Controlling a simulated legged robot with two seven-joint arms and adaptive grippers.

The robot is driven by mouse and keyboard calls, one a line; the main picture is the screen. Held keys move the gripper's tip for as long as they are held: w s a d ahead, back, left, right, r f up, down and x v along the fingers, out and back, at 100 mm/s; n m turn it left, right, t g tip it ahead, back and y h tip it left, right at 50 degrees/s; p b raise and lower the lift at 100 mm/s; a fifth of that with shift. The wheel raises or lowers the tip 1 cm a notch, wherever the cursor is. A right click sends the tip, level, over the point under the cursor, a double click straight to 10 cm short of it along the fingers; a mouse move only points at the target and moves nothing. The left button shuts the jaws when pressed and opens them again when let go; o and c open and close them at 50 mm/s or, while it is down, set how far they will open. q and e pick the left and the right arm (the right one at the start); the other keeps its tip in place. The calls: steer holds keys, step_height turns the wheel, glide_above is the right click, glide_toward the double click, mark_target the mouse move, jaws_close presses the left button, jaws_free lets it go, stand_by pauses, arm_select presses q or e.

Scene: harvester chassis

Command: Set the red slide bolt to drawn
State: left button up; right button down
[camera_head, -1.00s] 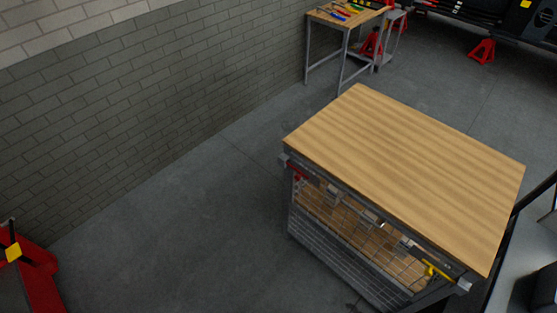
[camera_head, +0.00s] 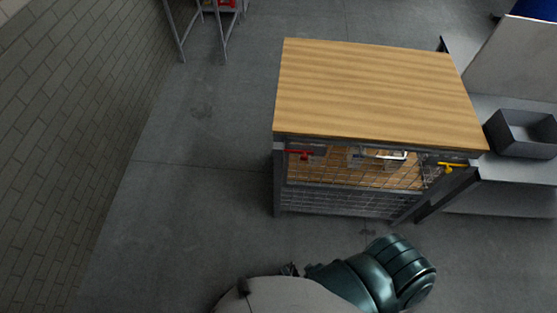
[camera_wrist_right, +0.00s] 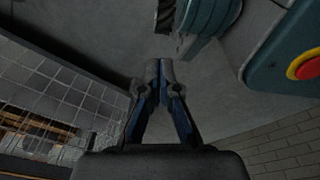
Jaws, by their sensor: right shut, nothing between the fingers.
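The red slide bolt (camera_head: 304,155) is at the upper left of the front of a wood-topped mesh cabinet (camera_head: 375,90). It is small, and I cannot tell its setting. My right gripper (camera_wrist_right: 160,68) shows in the right wrist view, shut and empty, with its fingertips together. The cabinet's wire mesh (camera_wrist_right: 60,95) is at the left of that view, apart from the fingers. The red bolt is not visible there. An arm of mine crosses the bottom of the head view, below the cabinet. My left gripper is not in view.
A yellow handle (camera_head: 452,167) is at the cabinet's right front, with a pale metal handle (camera_head: 385,155) between it and the bolt. A grey bench with a dark bin (camera_head: 525,133) stands at right. A brick wall (camera_head: 60,130) is at left, with clear floor (camera_head: 200,180) between.

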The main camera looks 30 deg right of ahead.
steer(key=w+d+r+n+t+h+p, duration=0.15)
steer(key=w+r+n+h, duration=0.25)
steer(key=w+r, duration=0.45)
steer(key=w+r+n+t+h+b, duration=0.1)
steer(key=w+r+n+t+h, duration=0.25)
steer(key=w, duration=0.75)
steer(key=w+a+r+t+h+p, duration=0.15)
steer(key=w+r+h, duration=0.3)
steer(key=r, duration=0.85)
steer(key=w+r+t+h+b, duration=0.15)
steer(key=w+r+h, duration=0.35)
steer(key=r, duration=0.8)
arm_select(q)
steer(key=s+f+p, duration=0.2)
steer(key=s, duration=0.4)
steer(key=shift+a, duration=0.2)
arm_select(e)
steer(key=w+d+y, duration=0.1)
steer(key=w+d, duration=0.5)
steer(key=d, duration=0.2)
steer(key=shift+r+t, duration=0.3)
steer(key=shift+r, duration=0.1)
